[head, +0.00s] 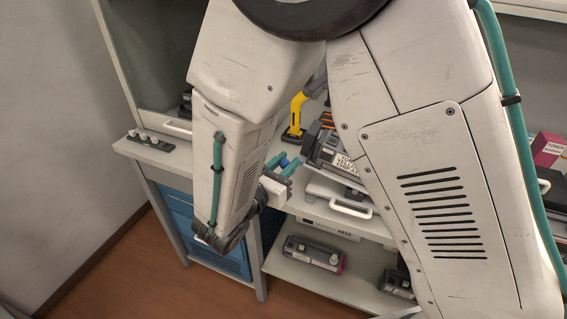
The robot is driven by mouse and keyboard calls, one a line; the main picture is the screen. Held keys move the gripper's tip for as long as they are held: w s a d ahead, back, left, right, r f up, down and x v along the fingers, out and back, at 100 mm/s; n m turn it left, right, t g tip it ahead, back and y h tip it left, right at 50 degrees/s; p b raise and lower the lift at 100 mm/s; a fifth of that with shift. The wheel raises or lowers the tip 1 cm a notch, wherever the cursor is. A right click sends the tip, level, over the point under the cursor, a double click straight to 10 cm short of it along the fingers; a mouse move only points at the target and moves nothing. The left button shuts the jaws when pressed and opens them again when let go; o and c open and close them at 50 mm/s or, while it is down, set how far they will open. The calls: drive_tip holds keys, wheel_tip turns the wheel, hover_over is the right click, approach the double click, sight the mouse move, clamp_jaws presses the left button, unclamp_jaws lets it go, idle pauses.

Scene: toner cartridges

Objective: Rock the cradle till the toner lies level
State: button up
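A dark grey toner cartridge (345,160) with a white printed label and orange marks sits on the bench, partly hidden behind my arm. I cannot make out the cradle apart from the cartridge, and no toner level shows. My gripper (284,164) has teal fingers and is just left of the cartridge. A small blue knob (284,162) shows between or just behind the fingers. I cannot tell whether they touch it or grip it.
A yellow-handled tool (297,112) stands behind the gripper. A white handle (350,208) sticks out at the bench front. Small knobs on a strip (150,142) lie at left. Another cartridge (312,254) is on the lower shelf. A pink toner box (547,150) stands at right.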

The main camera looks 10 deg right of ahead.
clamp_jaws()
drive_tip(key=shift+w+a+f+n+t, duration=0.1)
drive_tip(key=shift+a+f+n+t, duration=0.05)
drive_tip(key=shift+f+n, duration=0.85)
drive_tip(key=shift+w+a+f+n+t, duration=0.15)
drive_tip(key=shift+f+n, duration=0.45)
drive_tip(key=shift+f, duration=0.75)
drive_tip(key=shift+w+a+f+n+t, duration=0.1)
drive_tip(key=shift+a+f+n, duration=0.1)
drive_tip(key=shift+f+n, duration=0.8)
drive_tip(key=shift+f, duration=0.1)
drive_tip(key=o, duration=0.6)
unclamp_jaws()
drive_tip(key=shift+v, duration=3.9)
